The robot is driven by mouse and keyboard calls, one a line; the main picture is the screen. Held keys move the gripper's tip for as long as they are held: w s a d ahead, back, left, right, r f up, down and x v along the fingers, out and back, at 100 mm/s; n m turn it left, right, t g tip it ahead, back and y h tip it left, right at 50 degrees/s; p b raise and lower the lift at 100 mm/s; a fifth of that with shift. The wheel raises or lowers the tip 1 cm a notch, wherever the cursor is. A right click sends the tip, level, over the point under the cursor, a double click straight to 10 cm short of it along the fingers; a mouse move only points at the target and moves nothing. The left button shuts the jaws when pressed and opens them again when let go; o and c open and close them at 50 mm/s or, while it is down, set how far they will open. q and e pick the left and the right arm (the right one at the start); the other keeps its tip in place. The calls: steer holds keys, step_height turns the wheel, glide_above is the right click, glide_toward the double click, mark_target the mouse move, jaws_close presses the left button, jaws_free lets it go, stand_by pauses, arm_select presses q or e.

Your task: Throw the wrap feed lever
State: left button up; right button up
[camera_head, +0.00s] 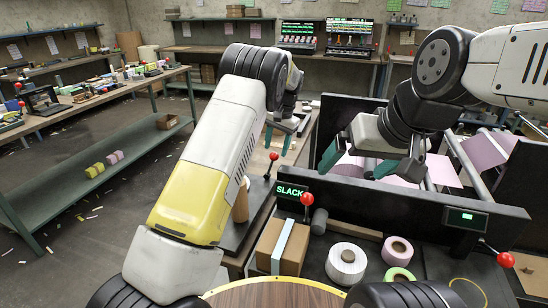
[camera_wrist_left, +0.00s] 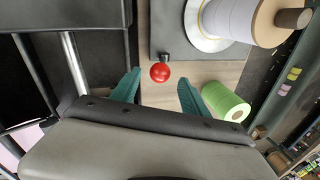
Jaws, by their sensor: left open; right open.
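A lever with a red ball knob (camera_head: 273,156) stands on the left bench beyond the SLACK display, close to my left gripper (camera_head: 278,140). In the left wrist view, a red knob (camera_wrist_left: 160,72) on a short dark stem lies just ahead of and between the teal fingertips. My left gripper is open and not closed on it. Another red-knobbed lever (camera_head: 307,199) stands beside the green SLACK display (camera_head: 290,191), and a third (camera_head: 505,260) is at the right. No label showing which is the wrap feed lever is readable. My right gripper (camera_head: 358,163) is open and empty above the machine.
A large white roll (camera_wrist_left: 228,20) and a green roll (camera_wrist_left: 226,102) lie near the knob. A cardboard box (camera_head: 283,247), white roll (camera_head: 346,264), pink roll (camera_head: 397,250) and dark machine panel (camera_head: 400,215) fill the front. Pink sheet (camera_head: 482,150) runs over the machine at right.

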arm_select(q)
steer(key=x, duration=0.8)
jaws_close()
steer(key=shift+d, duration=0.1)
stand_by(1.2)
